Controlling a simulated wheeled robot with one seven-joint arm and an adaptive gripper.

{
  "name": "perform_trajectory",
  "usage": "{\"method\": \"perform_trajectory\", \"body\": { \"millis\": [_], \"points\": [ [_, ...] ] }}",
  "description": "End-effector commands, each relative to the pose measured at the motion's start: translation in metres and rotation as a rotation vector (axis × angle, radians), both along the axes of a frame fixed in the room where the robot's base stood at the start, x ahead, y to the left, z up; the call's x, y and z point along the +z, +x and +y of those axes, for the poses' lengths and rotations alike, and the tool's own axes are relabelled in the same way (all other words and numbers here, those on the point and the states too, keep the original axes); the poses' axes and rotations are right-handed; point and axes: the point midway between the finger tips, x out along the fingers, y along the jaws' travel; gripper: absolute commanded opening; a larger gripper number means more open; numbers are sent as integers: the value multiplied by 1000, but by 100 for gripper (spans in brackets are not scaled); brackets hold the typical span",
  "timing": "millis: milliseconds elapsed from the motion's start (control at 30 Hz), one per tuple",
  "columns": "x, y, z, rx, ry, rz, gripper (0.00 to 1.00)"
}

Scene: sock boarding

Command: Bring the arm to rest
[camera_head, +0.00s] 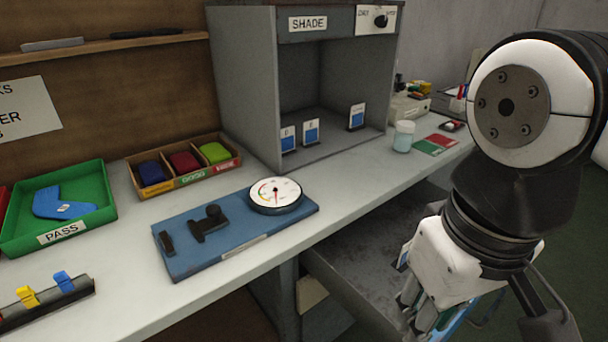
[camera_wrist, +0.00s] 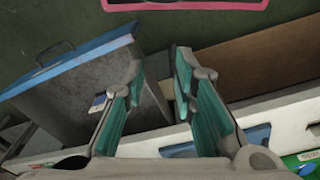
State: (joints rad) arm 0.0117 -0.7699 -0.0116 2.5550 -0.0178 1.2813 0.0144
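My arm is bent at the right of the head view, in front of the bench. My gripper (camera_head: 422,322) points down there, low beside the grey surface under the bench top, and its tips are partly cut off by the frame's lower edge. In the wrist view my gripper (camera_wrist: 158,75) shows two fingers with teal pads. The fingers stand apart with nothing held between them.
The white bench top (camera_head: 350,192) carries a blue board (camera_head: 180,232) with a dial gauge (camera_head: 275,194), a green PASS tray (camera_head: 105,207), a sock box (camera_head: 183,181) and a jar (camera_head: 403,137). A grey SHADE booth (camera_head: 243,80) stands behind. A grey surface (camera_head: 350,270) juts below.

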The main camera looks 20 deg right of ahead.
Motion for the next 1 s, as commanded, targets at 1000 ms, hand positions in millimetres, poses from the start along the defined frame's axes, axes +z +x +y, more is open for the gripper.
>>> {"method": "perform_trajectory", "body": {
  "millis": [1000],
  "points": [
    [48,1,1,14,-3,-64,25]
  ]
}}
